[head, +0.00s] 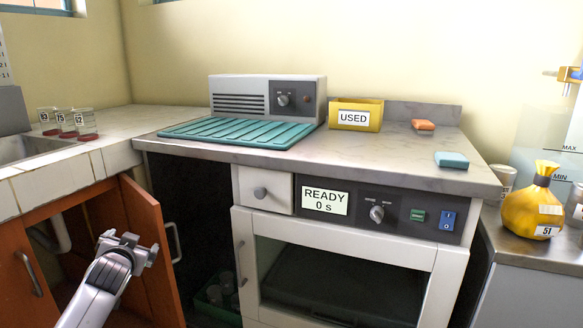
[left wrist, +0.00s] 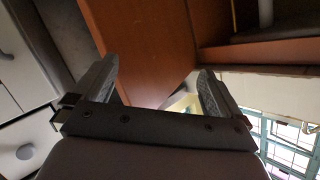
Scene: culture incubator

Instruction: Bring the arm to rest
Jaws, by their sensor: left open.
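My left gripper (head: 130,241) is at the lower left of the head view, in front of the open orange cabinet door (head: 150,250). In the left wrist view its two fingers (left wrist: 157,88) are spread apart with nothing between them. The orange door panel (left wrist: 145,40) shows beyond the fingers; I cannot tell whether they touch it. My right gripper is not in view.
The incubator (head: 345,250) reads READY 0 s and its door is closed. On the counter are a teal ribbed mat (head: 240,132), a yellow USED bin (head: 356,115), and orange (head: 423,125) and blue (head: 451,160) blocks. Labelled cups (head: 67,122) stand near the sink.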

